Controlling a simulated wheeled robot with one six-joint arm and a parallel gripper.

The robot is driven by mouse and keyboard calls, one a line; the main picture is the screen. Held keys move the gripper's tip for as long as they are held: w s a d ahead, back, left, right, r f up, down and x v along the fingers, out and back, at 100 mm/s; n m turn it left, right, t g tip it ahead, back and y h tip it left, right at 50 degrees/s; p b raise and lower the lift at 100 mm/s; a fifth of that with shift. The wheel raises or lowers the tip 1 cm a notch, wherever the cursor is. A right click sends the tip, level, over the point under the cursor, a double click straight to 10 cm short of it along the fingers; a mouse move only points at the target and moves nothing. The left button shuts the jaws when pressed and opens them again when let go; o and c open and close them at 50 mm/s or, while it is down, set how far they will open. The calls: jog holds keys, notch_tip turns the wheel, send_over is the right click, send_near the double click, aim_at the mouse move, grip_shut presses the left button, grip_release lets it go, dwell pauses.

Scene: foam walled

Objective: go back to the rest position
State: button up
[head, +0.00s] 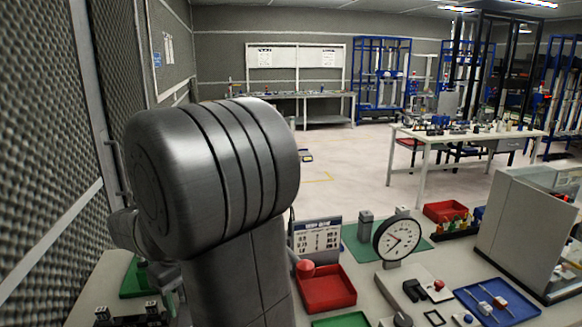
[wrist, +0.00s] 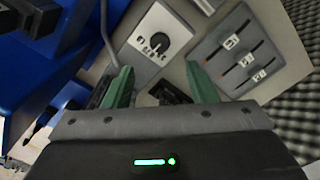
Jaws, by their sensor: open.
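In the wrist view my gripper (wrist: 161,82) shows two green fingers spread apart, with nothing held between them. Beyond the fingers is a light panel with a black knob (wrist: 155,43), and beside it a grey panel with several sliders (wrist: 240,55). I cannot tell how far the fingers are from these panels. In the head view my large grey arm link fills the left centre and hides part of the bench. My gripper cannot be made out clearly there.
On the bench, right of my arm, are a red tray (head: 326,290), a round dial gauge (head: 398,238), a blue tray (head: 497,301) and a grey box-shaped machine (head: 530,230). A textured foam wall (head: 45,130) stands close on the left. Open floor (head: 345,170) lies beyond the bench.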

notch_tip(320, 180, down, 10)
jog(key=shift+f, duration=0.2)
jog(key=shift+m, duration=0.4)
jog(key=m+p, duration=0.1)
jog(key=m, duration=0.2)
jog(key=shift+r, duration=0.1)
jog(key=m+p, duration=0.1)
jog(key=m, duration=0.4)
notch_tip(320, 180, up, 12)
jog(key=shift+f, duration=0.2)
